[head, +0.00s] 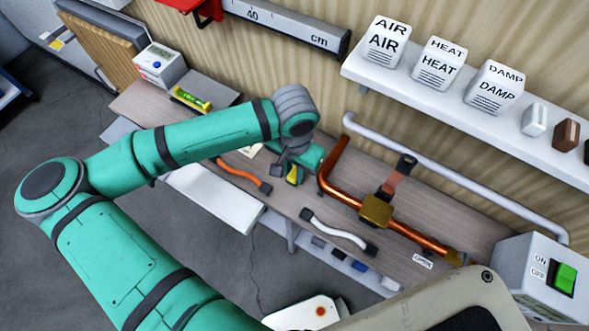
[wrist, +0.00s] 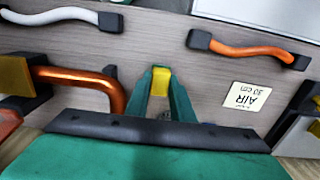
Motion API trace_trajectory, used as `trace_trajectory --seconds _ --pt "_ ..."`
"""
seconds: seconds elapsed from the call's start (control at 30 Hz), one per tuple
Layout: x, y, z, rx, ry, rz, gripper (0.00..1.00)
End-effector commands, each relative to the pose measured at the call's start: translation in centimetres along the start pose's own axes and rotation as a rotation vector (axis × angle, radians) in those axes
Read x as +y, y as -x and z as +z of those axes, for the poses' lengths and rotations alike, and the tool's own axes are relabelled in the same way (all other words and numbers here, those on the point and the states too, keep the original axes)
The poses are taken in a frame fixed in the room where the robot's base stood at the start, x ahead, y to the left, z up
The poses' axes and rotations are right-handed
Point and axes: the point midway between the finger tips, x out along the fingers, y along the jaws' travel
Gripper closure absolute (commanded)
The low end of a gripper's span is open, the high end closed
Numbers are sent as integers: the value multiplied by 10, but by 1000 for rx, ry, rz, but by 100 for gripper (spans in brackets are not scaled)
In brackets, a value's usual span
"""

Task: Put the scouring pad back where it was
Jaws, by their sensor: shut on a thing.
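My gripper (wrist: 160,82) is shut on a small yellow block, which I take to be the scouring pad (wrist: 160,80). The pad shows between the two green fingertips in the wrist view. In the head view my gripper (head: 295,172) is over the back middle of the workbench (head: 290,205), left of the bent copper pipe (head: 330,170), with yellow showing at its tip. I cannot tell whether the pad touches the bench.
An orange lead (head: 240,174) and a white lead (head: 338,232) lie on the bench. A brass fitting (head: 376,210) sits on the pipe. A shelf (head: 420,97) with labelled blocks hangs above. A switch box (head: 545,275) stands right, a spirit level (head: 190,100) left.

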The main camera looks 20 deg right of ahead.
Motion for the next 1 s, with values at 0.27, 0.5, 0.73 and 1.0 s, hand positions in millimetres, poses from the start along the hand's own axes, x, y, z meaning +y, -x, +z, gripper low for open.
trace_trajectory --seconds 0.27,0.5,0.73,1.0 --pt "0 -1 0 0 0 0 60" --pt "0 2 0 1 0 0 60" --pt "-1 34 -1 2 -1 -5 60" --pt "-1 88 0 1 0 -4 60"
